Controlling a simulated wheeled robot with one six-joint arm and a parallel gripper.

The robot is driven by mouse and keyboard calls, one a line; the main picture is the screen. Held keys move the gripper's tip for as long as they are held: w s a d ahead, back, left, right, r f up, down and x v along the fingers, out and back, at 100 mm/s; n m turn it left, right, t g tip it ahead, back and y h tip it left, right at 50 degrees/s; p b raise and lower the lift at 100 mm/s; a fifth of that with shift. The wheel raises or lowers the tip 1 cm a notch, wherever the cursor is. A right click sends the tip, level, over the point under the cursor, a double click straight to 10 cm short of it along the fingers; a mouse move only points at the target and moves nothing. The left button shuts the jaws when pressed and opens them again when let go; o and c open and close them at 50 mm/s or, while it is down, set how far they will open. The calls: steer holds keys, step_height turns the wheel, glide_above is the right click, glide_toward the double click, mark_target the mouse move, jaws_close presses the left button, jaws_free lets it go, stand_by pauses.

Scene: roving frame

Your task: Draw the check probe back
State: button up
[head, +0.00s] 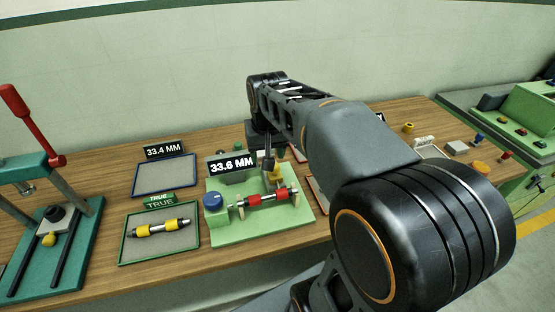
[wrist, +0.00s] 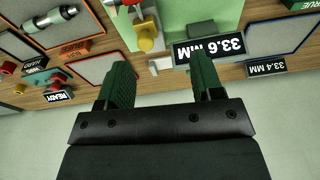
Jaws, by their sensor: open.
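The check probe shows as a yellow knob (head: 275,176) on the green gauge stand (head: 262,228). It stands just behind a shaft with red bands (head: 262,198) that lies across two supports. In the wrist view the yellow knob (wrist: 147,42) is ahead of my fingertips, nearer the left finger. My gripper (head: 268,156) is above the back of the stand, partly hidden by my own arm. Its two fingers (wrist: 161,66) are apart with nothing between them. Whether the probe's tip touches the shaft cannot be told.
The stand bears a 33.6 MM display (head: 232,163) and a blue knob (head: 212,201). To its left are a tray marked TRUE (head: 124,248) with a yellow-banded shaft, an empty tray marked 33.4 MM (head: 138,180) and a teal press (head: 78,240). My arm hides the bench's middle right.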

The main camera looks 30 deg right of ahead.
steer(key=w+d+r+m+g, duration=0.1)
steer(key=w+d+m, duration=0.1)
steer(key=w+d, duration=0.35)
glide_toward(275, 172)
steer(key=shift+g, duration=0.3)
steer(key=f, duration=0.2)
steer(key=w+f, duration=0.1)
steer(key=f, duration=0.2)
steer(key=w+d+f, duration=0.1)
steer(key=f, duration=0.2)
steer(key=shift+w+p, duration=0.1)
steer(key=shift+p, duration=0.25)
jaws_close()
